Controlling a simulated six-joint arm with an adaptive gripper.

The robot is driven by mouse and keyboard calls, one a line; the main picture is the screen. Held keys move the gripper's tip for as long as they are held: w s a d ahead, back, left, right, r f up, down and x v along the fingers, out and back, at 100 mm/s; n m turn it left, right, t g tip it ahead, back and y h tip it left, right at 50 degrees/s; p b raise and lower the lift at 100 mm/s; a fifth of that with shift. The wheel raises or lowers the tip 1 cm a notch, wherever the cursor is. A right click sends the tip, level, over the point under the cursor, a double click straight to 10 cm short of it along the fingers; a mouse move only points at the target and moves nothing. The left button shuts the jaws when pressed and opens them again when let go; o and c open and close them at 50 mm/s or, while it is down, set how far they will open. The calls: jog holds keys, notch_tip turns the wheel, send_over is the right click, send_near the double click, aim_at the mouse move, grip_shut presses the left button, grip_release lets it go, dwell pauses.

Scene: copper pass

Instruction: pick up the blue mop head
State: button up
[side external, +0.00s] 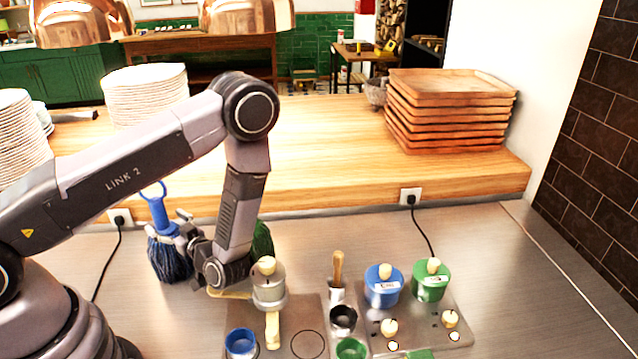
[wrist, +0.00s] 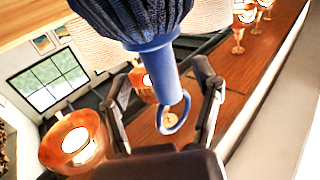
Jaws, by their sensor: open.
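The blue mop head (side external: 169,262) stands upright at the left of the steel counter, dark blue strands down and ring handle up. My gripper (side external: 182,226) is level with its collar, jaws pointing left. In the wrist view the mop head's blue neck (wrist: 158,72) appears upside down, strands at the top and ring at the bottom. My open gripper (wrist: 163,80) has one finger on each side of the neck, with gaps visible. Whether either finger touches it cannot be told. My wrist hides part of the mop in the side view.
A green bristly object (side external: 263,240) is partly hidden behind my arm. To the right are a lidded blue pot (side external: 383,291), a lidded green pot (side external: 430,285) and a wooden-handled tool (side external: 338,268). The raised wooden ledge (side external: 300,150) bears plates and stacked trays (side external: 450,110).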

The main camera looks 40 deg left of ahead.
aim_at(164, 221)
jog(key=shift+a+f, duration=0.1)
jog(key=shift+a, duration=1.4)
jog(key=shift+c, duration=0.4)
grip_shut()
